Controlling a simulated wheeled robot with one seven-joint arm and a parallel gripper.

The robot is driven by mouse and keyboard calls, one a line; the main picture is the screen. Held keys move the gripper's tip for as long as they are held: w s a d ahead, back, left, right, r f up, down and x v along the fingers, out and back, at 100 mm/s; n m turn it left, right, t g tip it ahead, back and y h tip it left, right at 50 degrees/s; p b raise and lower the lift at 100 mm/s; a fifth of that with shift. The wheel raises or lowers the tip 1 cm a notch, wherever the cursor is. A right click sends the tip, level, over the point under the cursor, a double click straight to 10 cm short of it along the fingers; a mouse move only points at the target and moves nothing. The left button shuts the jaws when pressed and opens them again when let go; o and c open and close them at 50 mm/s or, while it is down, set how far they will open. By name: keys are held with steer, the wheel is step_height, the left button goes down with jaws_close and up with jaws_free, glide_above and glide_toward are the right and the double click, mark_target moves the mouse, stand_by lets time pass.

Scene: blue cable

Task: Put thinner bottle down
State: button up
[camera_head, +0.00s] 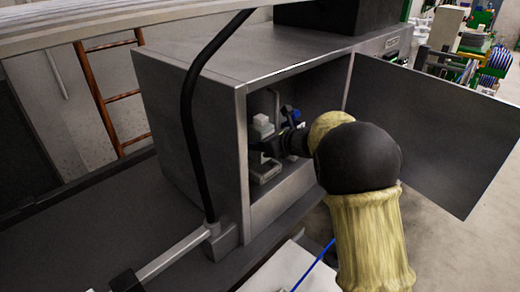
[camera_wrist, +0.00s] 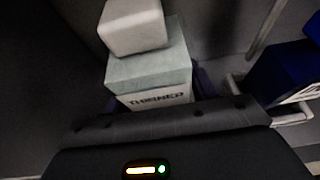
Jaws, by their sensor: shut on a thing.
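The thinner bottle (camera_wrist: 150,72) is a pale grey-green box-shaped container with a white cap and a dark THINNER label. It is directly in front of my gripper in the wrist view, with a finger at each side of it. In the head view its pale top (camera_head: 262,122) shows inside the open metal cabinet. My gripper (camera_head: 264,147) reaches into the cabinet and is shut on the bottle. The bottle's lower part is hidden by the gripper, so I cannot tell whether its base touches a surface.
A blue container (camera_wrist: 282,76) with a white label stands to the right, by a pale rack edge (camera_wrist: 292,118). The cabinet (camera_head: 200,110) has walls close around my gripper. Its door (camera_head: 435,125) is swung open to the right. A black cable (camera_head: 188,120) hangs in front on the left.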

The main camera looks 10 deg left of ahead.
step_height(320, 180, down, 2)
steer(key=shift+f+p, duration=0.25)
steer(key=shift+p, duration=0.7)
steer(key=shift+a+f+p, duration=0.25)
steer(key=shift+f+p, duration=0.25)
steer(key=shift+p, duration=0.15)
steer(key=shift+f, duration=0.1)
steer(key=shift+f+b, duration=0.2)
steer(key=shift+b, duration=0.1)
steer(key=o, duration=1.2)
steer(key=shift+o, duration=0.2)
steer(key=shift+r, duration=0.15)
